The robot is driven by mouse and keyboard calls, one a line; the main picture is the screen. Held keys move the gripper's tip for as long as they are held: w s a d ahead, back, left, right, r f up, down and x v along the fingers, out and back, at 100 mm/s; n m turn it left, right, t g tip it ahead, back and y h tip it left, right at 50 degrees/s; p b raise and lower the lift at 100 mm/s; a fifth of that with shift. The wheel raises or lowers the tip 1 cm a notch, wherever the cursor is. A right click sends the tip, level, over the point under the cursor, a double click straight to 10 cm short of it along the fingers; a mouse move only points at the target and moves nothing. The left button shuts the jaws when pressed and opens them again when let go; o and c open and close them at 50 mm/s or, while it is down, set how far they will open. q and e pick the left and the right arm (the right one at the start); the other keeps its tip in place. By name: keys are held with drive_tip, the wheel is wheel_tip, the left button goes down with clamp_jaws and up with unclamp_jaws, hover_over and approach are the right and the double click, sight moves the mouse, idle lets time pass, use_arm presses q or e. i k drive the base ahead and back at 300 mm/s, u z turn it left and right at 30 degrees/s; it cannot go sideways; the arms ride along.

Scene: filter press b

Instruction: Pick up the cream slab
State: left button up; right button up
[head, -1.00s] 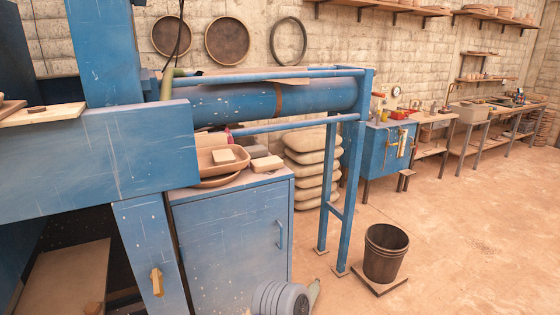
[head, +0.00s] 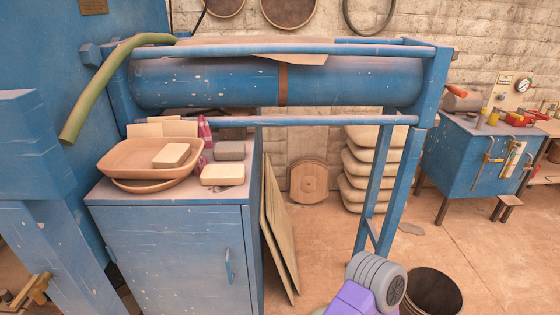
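A cream slab (head: 222,174) lies flat on the blue cabinet top, near its front right part. A similar pale cream block (head: 171,155) rests in the brown tray (head: 125,162) on the left of the cabinet top. I cannot tell for certain which of the two the task names. Neither is touched by a gripper. A purple and grey part of my arm shows at the bottom edge, right of the cabinet, but no gripper fingers are in view.
The blue cabinet (head: 175,250) stands below a blue pipe frame (head: 290,121), whose lower bar runs above the items. A grey block (head: 230,150) lies behind the cream slab. Boards (head: 279,230) lean on the cabinet's right. A dark bucket (head: 434,295) stands at bottom right.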

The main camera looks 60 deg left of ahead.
sight(211, 175)
drive_tip(key=i, duration=1.05)
drive_tip(key=u, duration=3.3)
drive_tip(key=i, duration=0.3)
drive_tip(key=u, duration=0.15)
